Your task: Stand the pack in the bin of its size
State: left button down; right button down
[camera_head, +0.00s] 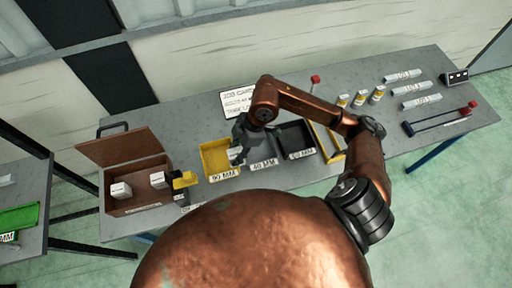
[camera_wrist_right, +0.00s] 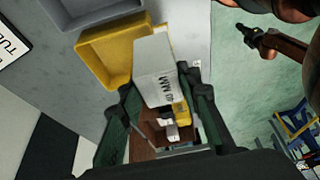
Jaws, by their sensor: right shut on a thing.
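My right gripper (camera_head: 240,145) is shut on a white pack (camera_head: 235,154) over the right part of the yellow bin (camera_head: 211,146). In the right wrist view the pack (camera_wrist_right: 155,65) sticks out from between the dark fingers (camera_wrist_right: 163,100), beside the yellow bin (camera_wrist_right: 88,50). Printing ending in MM shows on the pack; its number is hard to read. The yellow bin's label reads 90 MM. A grey bin (camera_head: 263,151) with a 60 MM-like label and a dark bin (camera_head: 296,137) stand to its right. My left gripper is not seen in the head view.
An open wooden box (camera_head: 137,202) with white packs stands at the left, a yellow and black item (camera_head: 185,181) beside it. A job card (camera_head: 238,101) lies behind the bins. Small bottles (camera_head: 359,99) and labelled white bars (camera_head: 410,89) lie at the right.

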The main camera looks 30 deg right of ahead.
jog(key=w+d+f, duration=0.1)
jog(key=d+f, duration=0.2)
jog(key=w+d+f, duration=0.2)
jog(key=d+f, duration=0.1)
jog(key=d, duration=0.1)
jog(key=w+d+f, duration=0.2)
jog(key=d+f, duration=0.1)
jog(key=d, duration=0.1)
jog(key=shift+d, duration=0.25)
jog(key=shift+d+f+p, duration=0.2)
jog(key=shift+f+p, duration=0.25)
jog(key=shift+f, duration=1.3)
jog(key=c, duration=1.4)
grip_release()
jog(key=shift+f, duration=0.15)
jog(key=v, duration=1.2)
jog(key=shift+b, duration=0.35)
